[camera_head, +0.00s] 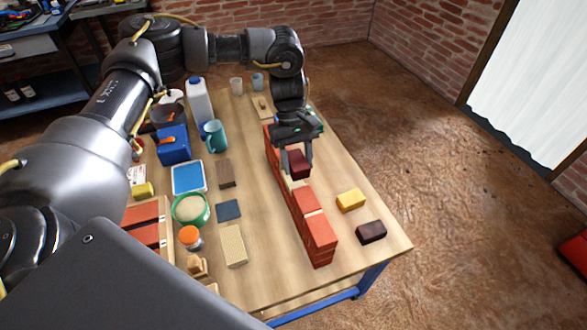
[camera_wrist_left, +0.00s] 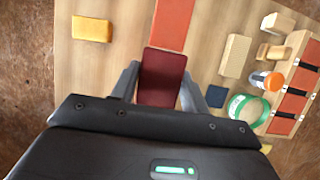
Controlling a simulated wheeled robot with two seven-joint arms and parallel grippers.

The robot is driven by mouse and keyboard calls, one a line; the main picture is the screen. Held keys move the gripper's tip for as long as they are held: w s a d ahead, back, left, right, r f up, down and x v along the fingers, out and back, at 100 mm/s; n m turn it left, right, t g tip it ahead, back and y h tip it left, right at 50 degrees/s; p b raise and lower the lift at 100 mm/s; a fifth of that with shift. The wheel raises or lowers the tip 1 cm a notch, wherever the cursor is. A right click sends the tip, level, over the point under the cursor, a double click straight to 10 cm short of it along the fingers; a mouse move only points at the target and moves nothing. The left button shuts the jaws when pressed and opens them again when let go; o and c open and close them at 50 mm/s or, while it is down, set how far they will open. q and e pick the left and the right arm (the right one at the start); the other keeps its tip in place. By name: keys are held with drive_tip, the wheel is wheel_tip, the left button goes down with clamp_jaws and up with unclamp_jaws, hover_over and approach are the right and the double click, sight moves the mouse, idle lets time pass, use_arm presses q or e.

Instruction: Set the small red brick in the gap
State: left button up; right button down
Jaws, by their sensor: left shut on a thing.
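The small red brick (camera_head: 299,164) is dark red and held between the fingers of my left gripper (camera_head: 294,152). In the left wrist view the brick (camera_wrist_left: 162,76) sits between the two grey fingers (camera_wrist_left: 160,88). The orange-red brick wall (camera_head: 318,240) runs along the table, its near end toward the camera. The held brick is over the wall's line, just beyond the wall's nearer top bricks. A pale patch shows on the wall beside the brick. The gap is largely hidden by the brick and gripper, and I cannot tell whether the brick touches the wall. My right gripper is not in view.
A yellow brick (camera_head: 350,200) and a dark brick (camera_head: 371,231) lie right of the wall on the wooden table (camera_head: 270,285).

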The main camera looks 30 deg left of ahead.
use_arm(q)
drive_tip(key=shift+w+a+f, duration=0.25)
drive_tip(key=shift+a+f, duration=0.4)
drive_tip(key=shift+f, duration=0.15)
wheel_tip(320, 180, down, 3)
drive_tip(key=shift+a+f, duration=0.1)
drive_tip(key=shift+f, duration=0.05)
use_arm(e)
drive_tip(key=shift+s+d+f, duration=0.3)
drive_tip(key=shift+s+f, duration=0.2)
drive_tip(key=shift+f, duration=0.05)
use_arm(q)
drive_tip(key=o, duration=1.3)
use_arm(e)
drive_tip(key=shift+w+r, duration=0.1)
